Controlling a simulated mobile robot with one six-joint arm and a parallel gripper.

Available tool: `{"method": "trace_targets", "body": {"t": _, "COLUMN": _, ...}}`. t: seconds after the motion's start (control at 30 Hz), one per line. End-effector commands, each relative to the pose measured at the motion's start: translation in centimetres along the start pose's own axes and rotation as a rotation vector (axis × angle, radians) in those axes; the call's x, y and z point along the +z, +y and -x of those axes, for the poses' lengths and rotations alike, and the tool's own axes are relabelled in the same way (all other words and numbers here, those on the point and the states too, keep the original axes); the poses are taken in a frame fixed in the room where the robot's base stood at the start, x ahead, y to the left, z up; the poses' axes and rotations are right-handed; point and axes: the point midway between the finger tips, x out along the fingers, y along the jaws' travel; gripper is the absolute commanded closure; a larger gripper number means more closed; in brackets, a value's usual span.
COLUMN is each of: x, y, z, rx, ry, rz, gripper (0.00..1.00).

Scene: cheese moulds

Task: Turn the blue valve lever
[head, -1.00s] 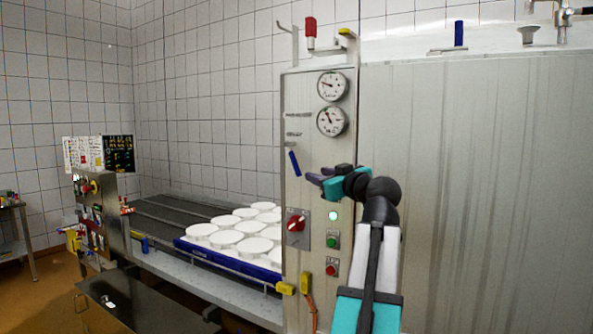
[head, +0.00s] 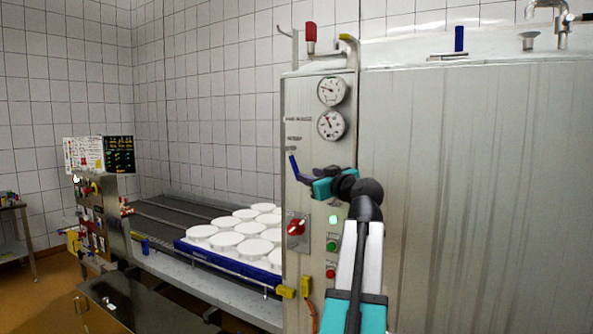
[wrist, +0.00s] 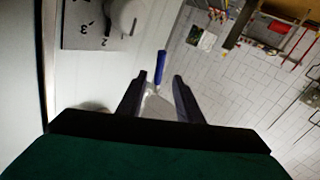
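The blue valve lever (head: 294,166) sits on the left part of the steel panel (head: 300,100), below the gauges, tilted with its lower end to the right. My gripper (head: 303,177) is just right of the lever's lower end in the head view. In the wrist view the blue lever (wrist: 160,67) shows just beyond and between the two dark fingertips of my gripper (wrist: 158,78). The fingers are apart with nothing held. I cannot tell whether a finger touches the lever.
Two gauges (head: 331,107) are above the lever. A red rotary switch (head: 297,227) and green and red buttons (head: 332,256) are below. A blue tray (head: 218,257) of white moulds lies on the conveyor at left. Another blue handle (head: 459,39) stands on the tank top.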

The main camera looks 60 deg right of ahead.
Motion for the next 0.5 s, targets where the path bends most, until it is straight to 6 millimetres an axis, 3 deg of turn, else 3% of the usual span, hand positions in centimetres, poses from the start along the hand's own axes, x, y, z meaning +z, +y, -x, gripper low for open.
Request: {"method": "trace_targets", "body": {"t": 0.5, "x": -0.3, "y": 0.1, "z": -7.2, "rx": 0.0, "ry": 0.0, "rz": -0.001, "gripper": 0.68}}
